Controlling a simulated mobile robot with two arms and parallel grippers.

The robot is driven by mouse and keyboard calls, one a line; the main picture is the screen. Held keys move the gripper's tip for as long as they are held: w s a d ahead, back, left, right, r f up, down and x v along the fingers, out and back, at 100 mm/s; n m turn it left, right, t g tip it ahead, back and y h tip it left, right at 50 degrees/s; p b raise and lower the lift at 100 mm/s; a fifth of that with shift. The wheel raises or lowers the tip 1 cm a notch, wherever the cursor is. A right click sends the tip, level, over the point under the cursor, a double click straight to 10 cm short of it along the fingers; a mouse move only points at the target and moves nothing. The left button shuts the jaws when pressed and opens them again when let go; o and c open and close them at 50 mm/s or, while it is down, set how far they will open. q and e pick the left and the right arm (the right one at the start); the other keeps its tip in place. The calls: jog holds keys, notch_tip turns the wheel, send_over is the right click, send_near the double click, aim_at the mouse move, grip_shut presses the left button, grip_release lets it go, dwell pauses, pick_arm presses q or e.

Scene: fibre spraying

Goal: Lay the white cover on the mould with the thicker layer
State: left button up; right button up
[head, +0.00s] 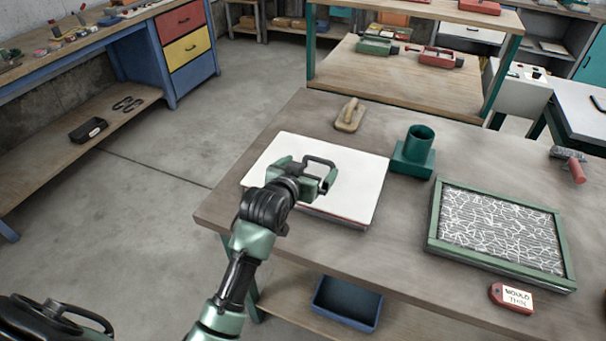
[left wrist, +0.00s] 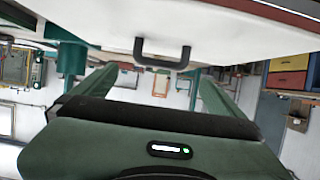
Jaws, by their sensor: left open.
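The white cover (head: 358,180) is a flat panel with a dark bar handle (head: 322,161), lying at the left of the table; a reddish edge shows under its front side. My left gripper (head: 314,178) is open over the cover at the handle. In the left wrist view the handle (left wrist: 162,62) is between the two spread fingers (left wrist: 158,88), with no visible grip on it. A green-framed mould (head: 433,225) lies at the right, with white fibre strands over a dark bed. A red-and-white tag (head: 512,298) in front of it appears to read "MOULD THIN". My right gripper is out of view.
A green cup-like holder (head: 412,155) stands between cover and mould. A wooden float (head: 350,115) lies behind the cover, and a red-handled roller (head: 570,163) at the far right. A blue bin (head: 346,302) is under the table (head: 290,125). Bare tabletop lies before the holder.

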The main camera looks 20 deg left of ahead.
pick_arm(q)
jog(key=shift+v, duration=2.25)
